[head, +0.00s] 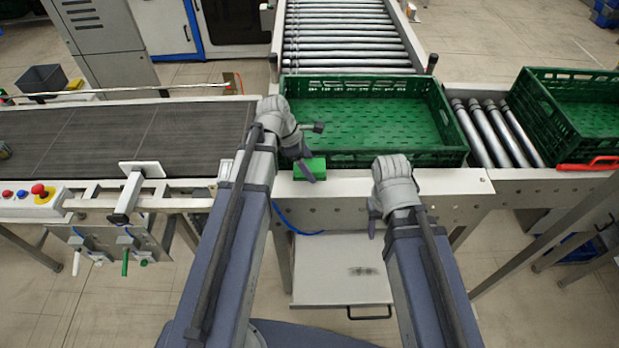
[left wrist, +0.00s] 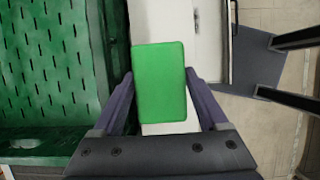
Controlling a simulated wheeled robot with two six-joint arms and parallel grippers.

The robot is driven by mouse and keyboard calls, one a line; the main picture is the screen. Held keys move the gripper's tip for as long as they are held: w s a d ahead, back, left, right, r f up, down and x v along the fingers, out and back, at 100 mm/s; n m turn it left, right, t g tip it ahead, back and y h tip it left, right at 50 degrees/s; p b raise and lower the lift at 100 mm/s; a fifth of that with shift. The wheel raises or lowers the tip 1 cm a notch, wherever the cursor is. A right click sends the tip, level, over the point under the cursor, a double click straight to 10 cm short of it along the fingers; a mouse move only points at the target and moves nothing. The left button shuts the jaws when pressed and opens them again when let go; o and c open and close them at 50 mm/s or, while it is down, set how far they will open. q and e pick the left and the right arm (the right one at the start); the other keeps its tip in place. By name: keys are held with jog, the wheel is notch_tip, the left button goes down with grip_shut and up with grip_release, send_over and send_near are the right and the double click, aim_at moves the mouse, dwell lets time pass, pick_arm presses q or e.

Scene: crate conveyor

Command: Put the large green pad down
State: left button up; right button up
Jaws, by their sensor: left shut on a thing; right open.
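The large green pad (head: 314,167) is a flat green block. My left gripper (head: 308,168) is shut on it, in front of the near wall of the middle green crate (head: 395,159). In the left wrist view the pad (left wrist: 160,84) sits between the two fingers, with the crate to its left and a pale metal surface beyond it. I cannot tell whether the pad touches the metal edge below it. My right gripper (head: 373,228) is open and empty, in front of the metal frame, right of the pad; its fingers are mostly hidden by the wrist.
The middle crate looks empty and stands on the roller conveyor (head: 345,40). A second green crate (head: 555,110) is at the right, with a red handle (head: 590,163) near it. A dark belt (head: 110,135) runs left. The pale metal ledge (head: 450,181) is bare right of the pad.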

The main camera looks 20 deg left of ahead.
pick_arm(q)
jog(key=shift+f+b, duration=1.95)
jog(key=shift+r, duration=0.15)
jog(key=o, duration=0.9)
